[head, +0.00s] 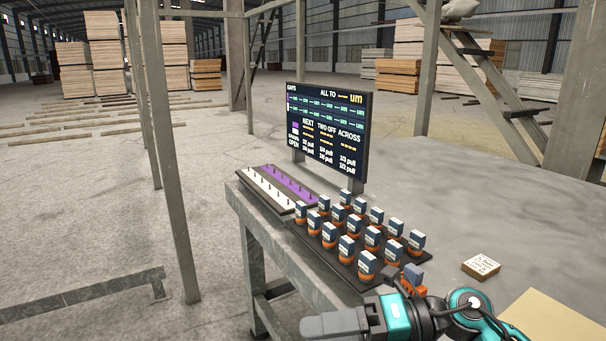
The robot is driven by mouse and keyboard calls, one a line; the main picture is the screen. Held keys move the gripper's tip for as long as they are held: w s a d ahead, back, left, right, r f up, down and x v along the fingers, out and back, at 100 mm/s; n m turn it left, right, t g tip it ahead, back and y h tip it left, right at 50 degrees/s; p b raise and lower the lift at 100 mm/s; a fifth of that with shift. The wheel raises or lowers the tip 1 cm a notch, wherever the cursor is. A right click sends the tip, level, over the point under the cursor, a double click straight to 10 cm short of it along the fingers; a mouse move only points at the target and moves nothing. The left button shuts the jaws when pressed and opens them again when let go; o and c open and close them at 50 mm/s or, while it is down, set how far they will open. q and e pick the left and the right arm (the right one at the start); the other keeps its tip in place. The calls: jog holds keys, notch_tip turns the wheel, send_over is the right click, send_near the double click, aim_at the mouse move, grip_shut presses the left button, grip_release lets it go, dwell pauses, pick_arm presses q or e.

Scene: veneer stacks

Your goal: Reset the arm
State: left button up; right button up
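One of my arms (470,305), teal and black, comes in at the bottom right, low over the front edge of the grey table. I take it as my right arm. Its gripper end is small, dark and partly cut off by the frame, so its fingers cannot be made out. An orange piece with a blue-grey top (412,278) shows right by the arm, apart from the rows. I cannot tell whether it is gripped or stands behind the arm. My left gripper is not in view.
Several orange pieces with labelled blue-grey tops (367,263) stand in rows on a dark tray beside the arm. White (265,188) and purple (290,184) pegged strips and a screen (329,130) stand behind. A small labelled block (480,267) lies right. The table's (500,215) back right is clear.

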jog(key=w+d+f+m+t+h, duration=0.1)
jog(key=d+f+m+t+h, duration=0.25)
jog(key=m+t, duration=0.75)
jog(key=w+d+f+m+t+h, duration=0.25)
jog(key=d+f+m+t, duration=0.35)
jog(key=m, duration=0.9)
jog(key=s+d+f+m+g+h, duration=0.2)
jog(key=s+f+m+h, duration=0.2)
jog(key=f, duration=0.4)
jog(key=s+d+f+m+g+h, duration=0.3)
jog(key=s+f+m+h, duration=0.1)
jog(key=s+f+m, duration=0.3)
notch_tip(320, 180, down, 2)
jog(key=s, duration=0.2)
jog(key=shift+s+d+f+g, duration=0.15)
jog(key=shift+s+f+g, duration=0.1)
jog(key=shift+s+g, duration=0.05)
jog(key=shift+c, duration=0.4)
